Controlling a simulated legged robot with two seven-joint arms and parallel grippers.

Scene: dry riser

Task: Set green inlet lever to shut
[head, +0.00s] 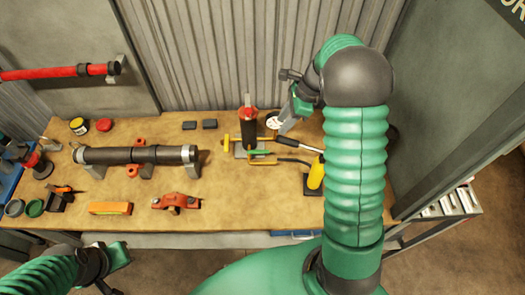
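A dark upright riser (249,128) with a red collar stands on the bench. A small green lever (259,153) sticks out to the right near its base, roughly level; I take it as the green inlet lever. Its shut marking is too small to make out. My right gripper (286,121) hangs above and to the right of the riser, apart from the lever, its fingers seen nearly edge-on. My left gripper (121,272) is at the lower left, in front of the bench, with a gap between its fingers and nothing in it.
Yellow handles (263,163) and a black-and-yellow tool (316,173) crowd the riser's right side. A white dial (273,120) is behind. A black pipe (140,155) on supports lies left. An orange level (110,209) and red clamp (176,202) lie in front.

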